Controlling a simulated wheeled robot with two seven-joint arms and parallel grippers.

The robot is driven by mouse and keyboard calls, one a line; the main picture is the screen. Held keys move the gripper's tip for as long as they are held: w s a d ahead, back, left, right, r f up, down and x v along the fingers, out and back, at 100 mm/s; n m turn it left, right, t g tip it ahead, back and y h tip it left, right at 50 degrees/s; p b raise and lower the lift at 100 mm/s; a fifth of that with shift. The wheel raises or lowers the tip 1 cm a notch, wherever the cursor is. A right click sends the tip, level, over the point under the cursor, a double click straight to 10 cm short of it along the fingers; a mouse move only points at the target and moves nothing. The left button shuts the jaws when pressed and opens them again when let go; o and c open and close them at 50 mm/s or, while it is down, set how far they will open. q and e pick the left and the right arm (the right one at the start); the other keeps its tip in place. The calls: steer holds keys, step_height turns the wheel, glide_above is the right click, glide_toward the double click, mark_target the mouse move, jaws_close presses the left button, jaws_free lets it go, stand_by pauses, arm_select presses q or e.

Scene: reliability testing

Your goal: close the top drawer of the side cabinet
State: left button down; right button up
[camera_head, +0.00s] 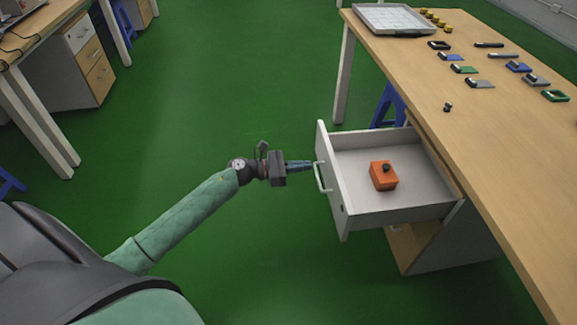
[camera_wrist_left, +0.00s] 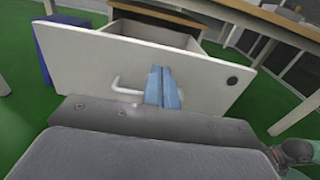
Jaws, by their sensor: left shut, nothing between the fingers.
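The top drawer (camera_head: 400,211) of the side cabinet (camera_head: 455,245) is pulled out, under the right-hand table. Its white front panel faces my arm and has a handle (camera_head: 319,177). The drawer front also shows in the left wrist view (camera_wrist_left: 80,62), with the handle (camera_wrist_left: 124,90) just left of my fingers. My left gripper (camera_head: 309,165) is shut and empty, its blue fingertips at the drawer front beside the handle. In the left wrist view the fingers (camera_wrist_left: 163,84) point at the panel; whether they touch it I cannot tell. My right gripper is not in view.
An orange box (camera_head: 383,176) with a dark knob sits inside the drawer. The wooden table (camera_head: 490,130) above holds a tray (camera_head: 394,19) and several small parts. A blue stool (camera_head: 389,106) stands behind the drawer. Green floor left of the drawer is clear.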

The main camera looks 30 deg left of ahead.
mark_target(331, 163)
arm_select(q)
steer(key=x, duration=0.5)
steer(key=shift+w+d+p, duration=0.25)
steer(key=shift+d+p, duration=0.05)
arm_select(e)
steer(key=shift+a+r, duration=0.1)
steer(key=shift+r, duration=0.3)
arm_select(q)
steer(key=shift+w+d, duration=0.3)
steer(key=shift+d, duration=0.15)
steer(key=b+x, duration=0.2)
steer(key=x, duration=2.6)
steer(key=shift+b, duration=0.4)
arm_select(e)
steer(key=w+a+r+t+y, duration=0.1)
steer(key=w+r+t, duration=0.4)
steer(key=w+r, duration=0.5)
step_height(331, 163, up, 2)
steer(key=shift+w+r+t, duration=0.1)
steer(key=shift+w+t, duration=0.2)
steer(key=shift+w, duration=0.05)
arm_select(q)
steer(key=shift+w, duration=0.15)
